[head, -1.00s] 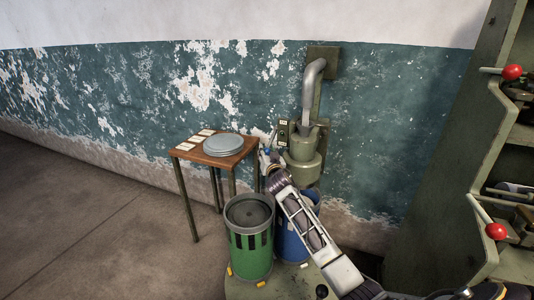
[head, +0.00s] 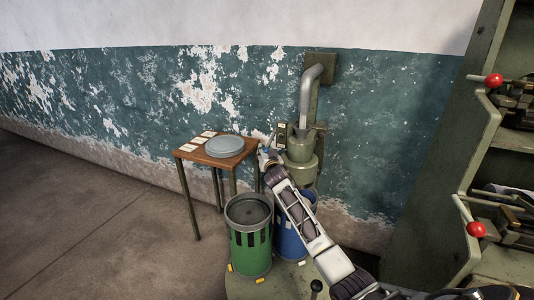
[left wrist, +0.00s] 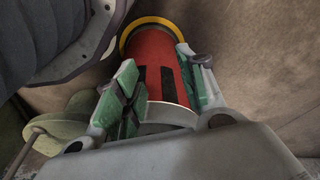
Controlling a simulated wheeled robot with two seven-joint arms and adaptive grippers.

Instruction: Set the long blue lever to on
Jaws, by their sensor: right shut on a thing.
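My right gripper (head: 266,158) is at the left side of an olive machine (head: 300,148) with a grey pipe, by the wall. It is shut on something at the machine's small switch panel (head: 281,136). A small bit of blue shows at its fingertips, seemingly the long blue lever (head: 267,150); the rest is hidden by the gripper, and its setting cannot be read. My left gripper (left wrist: 168,88) shows only in the left wrist view, its fingers apart. A red slotted cylinder (left wrist: 157,62) with a yellow rim shows between and beyond them; contact is unclear.
A small wooden table (head: 192,152) with stacked grey plates (head: 225,146) and cards stands left of the machine. A green rack (head: 435,190) with red-knobbed levers (head: 476,229) is at the right.

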